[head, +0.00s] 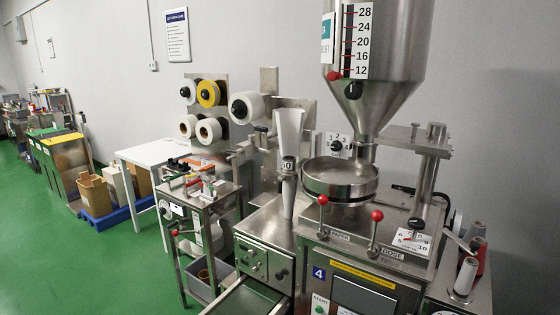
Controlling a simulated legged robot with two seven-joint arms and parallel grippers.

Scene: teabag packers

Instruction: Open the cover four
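A steel packing machine stands close in front, with a blue plate marked 4 (318,273) on its front. A yellow strip (363,274) runs beside the plate. A dark framed panel (362,298) is below the strip, cut off by the bottom edge; I cannot tell whether it is the cover. Two red-knobbed levers, one left (323,219) and one right (375,235), stand on the machine's top. A steel hopper (395,50) rises above a round bowl (340,180); the hopper's top is out of view. Neither gripper is in view.
A steel cart (203,190) with tools stands left of the machine. A white table (150,157) and cardboard boxes (94,192) are behind it. Thread spools (466,276) stand at the right. Green floor (70,265) is clear at the left.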

